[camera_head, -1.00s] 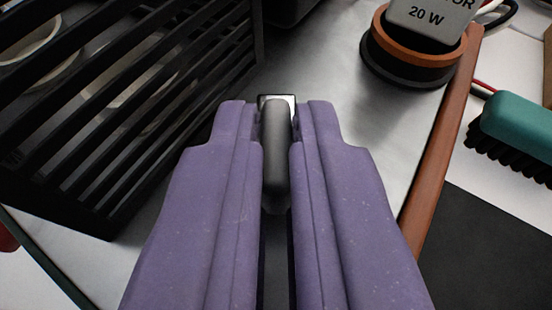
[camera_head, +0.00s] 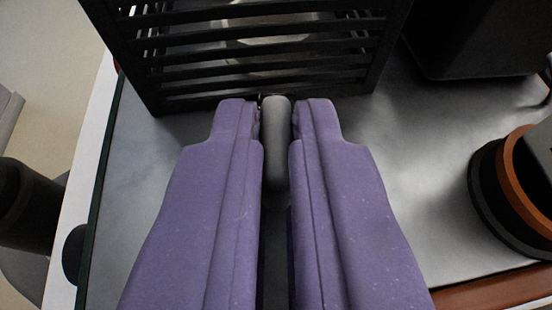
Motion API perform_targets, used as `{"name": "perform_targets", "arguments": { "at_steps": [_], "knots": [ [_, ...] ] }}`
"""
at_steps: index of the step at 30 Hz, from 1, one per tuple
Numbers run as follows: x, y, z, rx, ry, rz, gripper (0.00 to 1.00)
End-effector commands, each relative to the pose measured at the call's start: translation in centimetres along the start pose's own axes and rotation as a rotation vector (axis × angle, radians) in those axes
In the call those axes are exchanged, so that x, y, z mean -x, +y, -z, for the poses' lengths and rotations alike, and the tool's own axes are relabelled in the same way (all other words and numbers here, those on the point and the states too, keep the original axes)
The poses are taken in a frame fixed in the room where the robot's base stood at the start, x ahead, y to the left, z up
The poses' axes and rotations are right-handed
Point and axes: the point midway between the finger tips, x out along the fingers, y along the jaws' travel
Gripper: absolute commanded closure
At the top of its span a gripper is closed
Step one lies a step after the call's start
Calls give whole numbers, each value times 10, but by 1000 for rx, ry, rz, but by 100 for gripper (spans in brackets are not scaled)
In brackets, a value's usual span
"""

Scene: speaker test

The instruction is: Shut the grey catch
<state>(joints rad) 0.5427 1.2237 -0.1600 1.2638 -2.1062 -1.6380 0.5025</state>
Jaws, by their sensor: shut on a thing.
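The grey catch (camera_head: 276,150) is a small rounded grey lever, seen between my two purple fingers. My gripper (camera_head: 276,112) is shut on it, with a finger on each side. The far end of the catch is at the lower edge of a black slatted grille (camera_head: 270,55). The fingers hide the sides of the catch, and its mount is hard to make out.
The grille stands on a grey metal surface (camera_head: 420,180). A black box (camera_head: 475,40) stands at the back right. A dark round base with an orange ring (camera_head: 515,190) is at the right. A dark edge runs down the left.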

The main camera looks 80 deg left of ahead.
Motion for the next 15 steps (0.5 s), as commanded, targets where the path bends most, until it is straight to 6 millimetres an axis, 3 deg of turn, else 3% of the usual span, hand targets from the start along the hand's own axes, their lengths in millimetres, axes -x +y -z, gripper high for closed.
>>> {"name": "perform_targets", "arguments": {
  "at_steps": [15],
  "knots": [
    [0, 3, 0, 56, 1, 134, 100]
  ]
}}
